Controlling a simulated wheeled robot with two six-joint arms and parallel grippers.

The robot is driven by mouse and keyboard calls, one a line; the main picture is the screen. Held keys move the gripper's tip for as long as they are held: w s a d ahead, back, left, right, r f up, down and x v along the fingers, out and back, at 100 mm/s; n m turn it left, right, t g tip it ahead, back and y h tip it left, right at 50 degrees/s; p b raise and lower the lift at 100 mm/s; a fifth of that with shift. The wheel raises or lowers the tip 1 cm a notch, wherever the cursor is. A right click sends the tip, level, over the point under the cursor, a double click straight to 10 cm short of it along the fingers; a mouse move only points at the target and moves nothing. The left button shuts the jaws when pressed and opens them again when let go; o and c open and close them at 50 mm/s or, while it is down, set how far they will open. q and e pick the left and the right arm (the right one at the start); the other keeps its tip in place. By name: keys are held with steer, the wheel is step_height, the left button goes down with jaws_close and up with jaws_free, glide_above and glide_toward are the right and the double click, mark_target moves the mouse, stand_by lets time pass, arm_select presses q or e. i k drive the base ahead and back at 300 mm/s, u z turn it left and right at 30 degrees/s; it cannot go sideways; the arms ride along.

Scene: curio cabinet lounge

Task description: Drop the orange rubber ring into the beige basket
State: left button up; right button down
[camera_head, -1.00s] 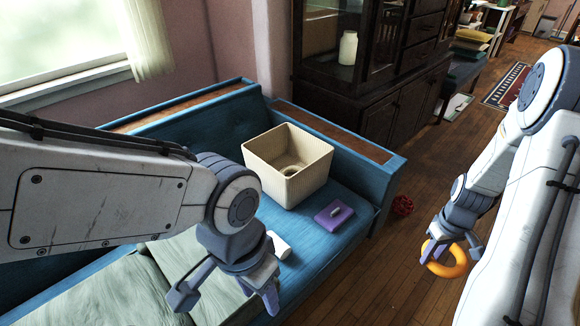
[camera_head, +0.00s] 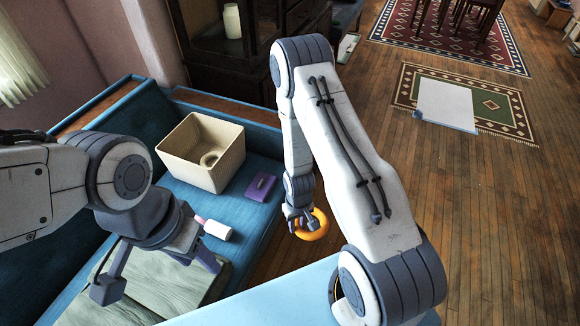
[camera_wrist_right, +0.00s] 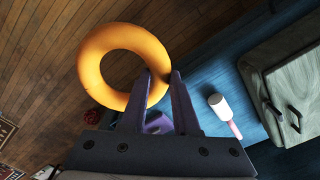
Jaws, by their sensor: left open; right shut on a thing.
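The orange rubber ring (camera_head: 312,226) is held in my right gripper (camera_head: 300,221), off the sofa's front edge and over the wooden floor. In the right wrist view the ring (camera_wrist_right: 95,88) hangs by its edge between the shut fingers (camera_wrist_right: 160,95). The beige basket (camera_head: 228,157) stands upright on the blue sofa seat, to the left of and beyond the right gripper. A ring-like shape shows on its inner floor. My left gripper (camera_head: 165,277) is open and empty over the near part of the sofa.
A purple box (camera_head: 260,186) lies on the seat right of the basket. A white cylinder with a pink handle (camera_head: 217,229) lies nearer, also seen in the right wrist view (camera_wrist_right: 219,106). Pale green cushions (camera_head: 150,285) cover the near seat. A dark cabinet (camera_head: 240,60) stands behind.

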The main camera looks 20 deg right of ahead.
mark_target(209, 158)
steer(key=z, duration=1.85)
steer(key=i, duration=2.3)
steer(key=u, duration=3.7)
steer(key=i, duration=0.5)
steer(key=u, duration=0.1)
